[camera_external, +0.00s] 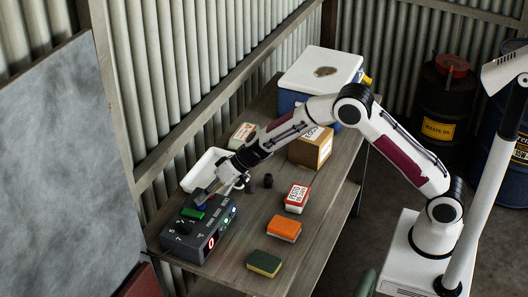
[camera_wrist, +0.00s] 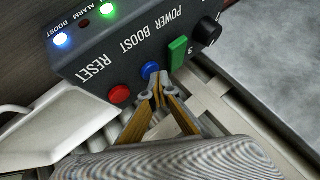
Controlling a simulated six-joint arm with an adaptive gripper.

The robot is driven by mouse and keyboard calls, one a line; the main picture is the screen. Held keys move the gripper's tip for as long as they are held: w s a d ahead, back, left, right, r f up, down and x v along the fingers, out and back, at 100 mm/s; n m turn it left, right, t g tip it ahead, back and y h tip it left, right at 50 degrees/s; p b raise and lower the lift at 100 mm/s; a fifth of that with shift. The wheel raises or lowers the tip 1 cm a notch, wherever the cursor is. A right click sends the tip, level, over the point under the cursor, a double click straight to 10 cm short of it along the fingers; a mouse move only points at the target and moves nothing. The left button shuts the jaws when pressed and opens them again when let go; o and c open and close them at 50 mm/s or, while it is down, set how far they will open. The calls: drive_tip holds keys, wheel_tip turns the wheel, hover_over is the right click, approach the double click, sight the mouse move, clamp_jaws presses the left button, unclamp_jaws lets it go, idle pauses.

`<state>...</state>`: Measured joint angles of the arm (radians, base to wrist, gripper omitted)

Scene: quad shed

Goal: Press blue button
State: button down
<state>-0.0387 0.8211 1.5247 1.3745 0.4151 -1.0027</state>
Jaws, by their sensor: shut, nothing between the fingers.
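The blue button (camera_wrist: 150,70) sits on the dark grey control box (camera_wrist: 105,62), below the word BOOST, between a red button (camera_wrist: 120,94) and a green rocker switch (camera_wrist: 178,53). My gripper (camera_wrist: 157,90) is shut and empty, with its fingertips very close to the blue button; I cannot tell whether they touch it. In the external view the control box (camera_external: 213,243) stands at the near left end of the bench, and my gripper (camera_external: 203,197) is low over its back edge. The blue button is mostly hidden there by my gripper.
A white tray (camera_external: 203,168) lies just behind the control box. A black knob (camera_wrist: 207,31) is on the box.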

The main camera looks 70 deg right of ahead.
sight(203, 205)
idle(0.6)
drive_tip(key=shift+r, duration=0.6)
drive_tip(key=shift+r, duration=0.2)
drive_tip(key=shift+r, duration=2.85)
